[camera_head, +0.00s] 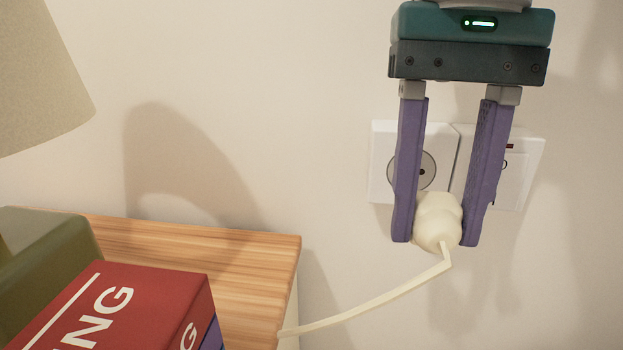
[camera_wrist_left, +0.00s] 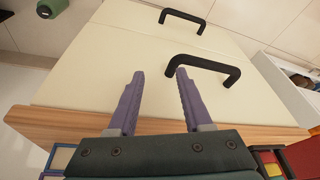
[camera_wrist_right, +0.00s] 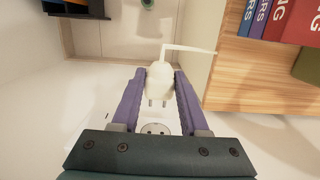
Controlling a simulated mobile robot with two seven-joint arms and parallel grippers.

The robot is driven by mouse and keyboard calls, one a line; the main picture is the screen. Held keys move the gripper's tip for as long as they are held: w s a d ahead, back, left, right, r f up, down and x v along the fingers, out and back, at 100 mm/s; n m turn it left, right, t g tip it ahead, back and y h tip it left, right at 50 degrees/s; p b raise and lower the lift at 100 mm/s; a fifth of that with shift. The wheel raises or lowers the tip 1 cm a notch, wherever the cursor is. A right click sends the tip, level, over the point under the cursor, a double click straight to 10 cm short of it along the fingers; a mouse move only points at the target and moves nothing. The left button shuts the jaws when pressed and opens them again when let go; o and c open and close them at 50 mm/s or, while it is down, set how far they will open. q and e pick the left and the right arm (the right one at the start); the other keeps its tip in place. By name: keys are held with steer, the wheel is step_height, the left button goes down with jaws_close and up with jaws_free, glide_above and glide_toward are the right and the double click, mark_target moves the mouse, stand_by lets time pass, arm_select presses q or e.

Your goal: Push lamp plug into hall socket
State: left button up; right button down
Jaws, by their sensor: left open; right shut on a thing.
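The cream lamp plug (camera_head: 438,222) is between the purple fingers of my right gripper (camera_head: 433,241), which is shut on it. Its cord (camera_head: 365,306) runs down left to the wooden top. The white wall socket (camera_head: 381,160) with a round grey recess is behind the fingers, up and left of the plug. In the right wrist view the plug (camera_wrist_right: 161,77) shows two bare prongs facing the round socket (camera_wrist_right: 155,129), with a gap between. My left gripper (camera_wrist_left: 160,73) is open and empty in its wrist view, before a cream cabinet front; the head view does not show it.
A second white wall plate (camera_head: 526,175) adjoins the socket on the right. The wooden cabinet top (camera_head: 255,262) holds a red book (camera_head: 120,300) and a green lamp base (camera_head: 45,250) under a beige shade (camera_head: 40,80). Black handles (camera_wrist_left: 205,66) project near my left gripper.

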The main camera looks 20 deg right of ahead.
steer(key=shift+s+a, duration=0.15)
steer(key=w+d, duration=0.3)
steer(key=w, duration=0.2)
stand_by(0.7)
steer(key=shift+d, duration=0.1)
stand_by(0.9)
stand_by(1.1)
steer(key=shift+w+d, duration=0.25)
steer(key=shift+w, duration=0.3)
